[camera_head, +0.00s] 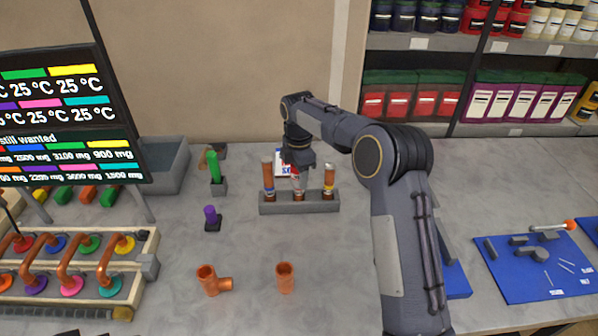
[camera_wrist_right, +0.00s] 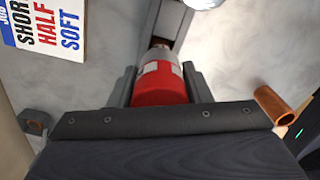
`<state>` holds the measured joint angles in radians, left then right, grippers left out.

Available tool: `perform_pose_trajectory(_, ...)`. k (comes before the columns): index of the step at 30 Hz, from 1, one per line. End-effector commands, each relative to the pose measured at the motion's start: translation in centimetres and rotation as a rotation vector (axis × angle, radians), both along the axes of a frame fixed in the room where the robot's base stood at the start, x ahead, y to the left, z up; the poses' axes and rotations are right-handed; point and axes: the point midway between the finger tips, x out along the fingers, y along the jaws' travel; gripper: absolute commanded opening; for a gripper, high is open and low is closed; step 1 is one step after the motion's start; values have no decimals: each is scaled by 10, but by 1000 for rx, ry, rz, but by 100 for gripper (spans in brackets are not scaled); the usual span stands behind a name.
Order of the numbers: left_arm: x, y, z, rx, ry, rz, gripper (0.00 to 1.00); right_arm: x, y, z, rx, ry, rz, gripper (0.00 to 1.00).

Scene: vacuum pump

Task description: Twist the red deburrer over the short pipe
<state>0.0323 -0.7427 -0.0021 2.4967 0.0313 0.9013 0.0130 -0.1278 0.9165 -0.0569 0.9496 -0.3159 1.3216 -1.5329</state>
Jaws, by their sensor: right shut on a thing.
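My right gripper (camera_head: 298,165) points down over the middle place of a grey rack (camera_head: 315,208). It is shut on the red deburrer (camera_wrist_right: 160,88), a red cylinder with a grey and white end, which sits between the two dark fingers in the wrist view. In the head view the gripper mostly hides the deburrer and whatever it meets in the rack, so I cannot tell how it sits on a pipe there. Copper pieces stand at the rack's left (camera_head: 268,172) and right (camera_head: 329,175), with blue and yellow bands. My left gripper is not in view.
A green tool (camera_head: 214,168) and a purple tool (camera_head: 210,215) stand on dark holders at left. A copper tee (camera_head: 208,280) and a copper piece (camera_head: 285,277) stand in front. A printed sign (camera_wrist_right: 45,30) is near the rack. A blue mat (camera_head: 535,268) lies right.

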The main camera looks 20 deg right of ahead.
Motion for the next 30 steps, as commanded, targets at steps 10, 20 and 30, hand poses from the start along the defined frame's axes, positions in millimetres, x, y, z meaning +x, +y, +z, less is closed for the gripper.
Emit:
perform_pose_trajectory(10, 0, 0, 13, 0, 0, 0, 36, 0, 0, 1, 0, 0, 185, 18)
perform_pose_trajectory(20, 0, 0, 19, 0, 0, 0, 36, 0, 0, 2, -1, 0, -100, 18)
perform_pose_trajectory(30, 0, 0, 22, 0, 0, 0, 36, 0, 0, 1, 0, 0, -423, 18)
